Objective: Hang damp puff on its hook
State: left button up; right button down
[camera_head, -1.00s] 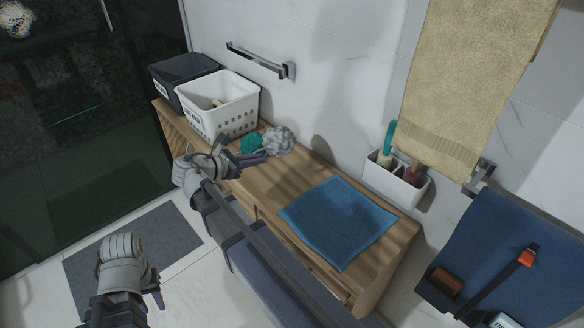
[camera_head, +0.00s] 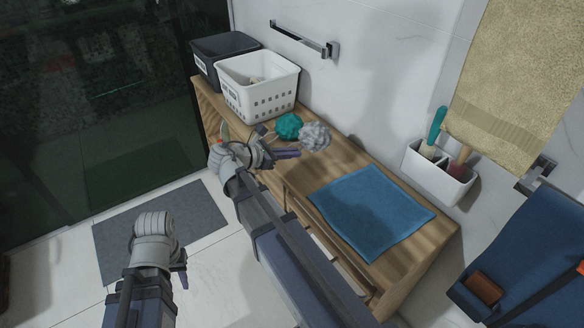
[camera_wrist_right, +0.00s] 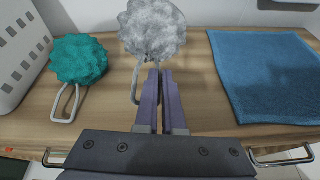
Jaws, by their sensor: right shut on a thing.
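Two puffs show: a grey-white one (camera_head: 314,136) and a teal one (camera_head: 289,126); I cannot tell by look which is damp. In the right wrist view the grey puff (camera_wrist_right: 152,28) is just beyond the fingertips, its pale loop beside them. My right gripper (camera_head: 294,153), also in its wrist view (camera_wrist_right: 161,95), is shut on the grey puff by its loop end. I cannot tell whether the puff touches the wood. The teal puff (camera_wrist_right: 79,60) lies apart to the left, its loop free. My left gripper (camera_head: 180,268) is low over the floor, its jaw gap hidden. No hook is evident.
The wooden cabinet top (camera_head: 300,172) carries a white basket (camera_head: 258,92), a dark basket (camera_head: 215,62) and a blue cloth (camera_head: 370,212). A metal bar (camera_head: 300,38), a white caddy (camera_head: 438,178) and a beige towel (camera_head: 512,85) are at the wall.

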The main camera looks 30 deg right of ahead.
aim_at(291, 170)
jog(key=shift+f+b, duration=2.2)
jog(key=shift+f, duration=0.05)
jog(key=shift+f, duration=0.2)
jog(key=c, duration=1)
grip_release()
jog(key=shift+r, duration=0.1)
jog(key=p+v, duration=0.2)
jog(key=v, duration=0.5)
jog(key=shift+w+a, duration=0.1)
jog(key=shift+a, duration=0.3)
